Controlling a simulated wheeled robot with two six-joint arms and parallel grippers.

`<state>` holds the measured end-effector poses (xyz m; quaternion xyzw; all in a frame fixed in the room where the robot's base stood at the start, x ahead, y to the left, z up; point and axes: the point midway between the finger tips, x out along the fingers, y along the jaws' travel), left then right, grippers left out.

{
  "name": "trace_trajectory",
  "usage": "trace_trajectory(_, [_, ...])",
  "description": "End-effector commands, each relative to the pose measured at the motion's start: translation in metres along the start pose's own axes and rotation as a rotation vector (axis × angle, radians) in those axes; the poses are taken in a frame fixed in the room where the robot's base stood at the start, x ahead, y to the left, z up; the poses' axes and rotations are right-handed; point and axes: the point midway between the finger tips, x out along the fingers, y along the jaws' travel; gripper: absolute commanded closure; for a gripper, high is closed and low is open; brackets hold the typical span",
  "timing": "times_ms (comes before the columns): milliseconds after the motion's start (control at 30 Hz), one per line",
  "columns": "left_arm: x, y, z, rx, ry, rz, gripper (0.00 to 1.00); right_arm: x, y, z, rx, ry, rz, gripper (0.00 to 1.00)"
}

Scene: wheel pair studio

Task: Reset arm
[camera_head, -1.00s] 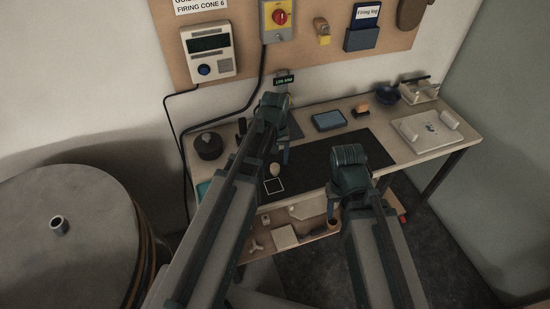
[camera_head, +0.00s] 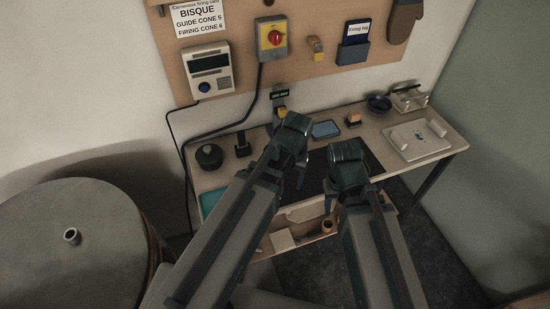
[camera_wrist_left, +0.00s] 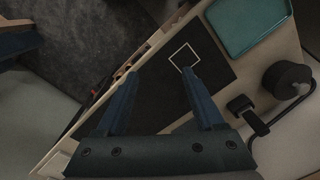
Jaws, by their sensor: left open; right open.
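My left gripper (camera_head: 302,168) is over the left part of the workbench in the head view, mostly hidden behind its own wrist. In the left wrist view its two blue fingers (camera_wrist_left: 160,74) stand apart with nothing between them. They are above a dark mat (camera_wrist_left: 150,85) with a white square outline (camera_wrist_left: 184,57) on it, which looks empty. My right gripper (camera_head: 330,203) hangs down near the bench's front edge. Its wrist and forearm hide most of it, and I see nothing held.
A teal tray (camera_wrist_left: 247,22) and a dark round pot (camera_head: 209,156) are at the bench's left. A blue tablet-like item (camera_head: 326,129), a dark bowl (camera_head: 379,103) and a pale board (camera_head: 418,139) lie further right. A large grey drum (camera_head: 75,265) stands at left.

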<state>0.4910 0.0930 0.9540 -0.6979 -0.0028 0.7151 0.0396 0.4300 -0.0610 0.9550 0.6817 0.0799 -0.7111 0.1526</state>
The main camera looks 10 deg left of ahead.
Motion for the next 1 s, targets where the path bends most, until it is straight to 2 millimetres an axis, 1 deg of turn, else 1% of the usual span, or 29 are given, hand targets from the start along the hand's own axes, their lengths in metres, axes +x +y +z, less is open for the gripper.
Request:
trace_trajectory(33, [0.0, 0.012, 0.025, 0.08, -0.002, -0.014, 0.3, 0.0, 0.0, 0.0, 0.0, 0.0, 0.0, 0.5])
trace_trajectory(100, [-0.001, 0.024, 0.043, 0.17, -0.005, -0.028, 0.3, 0.0, 0.0, 0.0, 0.0, 0.0, 0.0, 0.5])
trace_trajectory(200, [-0.001, 0.033, 0.058, 0.252, -0.009, -0.044, 0.3, 0.0, 0.0, 0.0, 0.0, 0.0, 0.0, 0.5])
trace_trajectory(233, [-0.001, 0.035, 0.06, 0.265, -0.01, -0.046, 0.3, 0.0, 0.0, 0.0, 0.0, 0.0, 0.0, 0.5])
trace_trajectory(833, [-0.002, 0.036, 0.06, 0.279, -0.011, -0.048, 0.3, 0.0, 0.0, 0.0, 0.0, 0.0, 0.0, 0.5])
trace_trajectory(867, [-0.002, 0.036, 0.06, 0.279, -0.011, -0.048, 0.34, 0.0, 0.0, 0.0, 0.0, 0.0, 0.0, 0.5])
trace_trajectory(933, [-0.002, 0.036, 0.06, 0.278, -0.011, -0.048, 0.46, 0.0, 0.0, 0.0, 0.0, 0.0, 0.0, 0.5])
trace_trajectory(967, [-0.002, 0.036, 0.06, 0.278, -0.011, -0.048, 0.5, 0.0, 0.0, 0.0, 0.0, 0.0, 0.0, 0.5])
trace_trajectory(1000, [-0.002, 0.036, 0.06, 0.278, -0.011, -0.048, 0.5, 0.0, 0.0, 0.0, 0.0, 0.0, 0.0, 0.5])
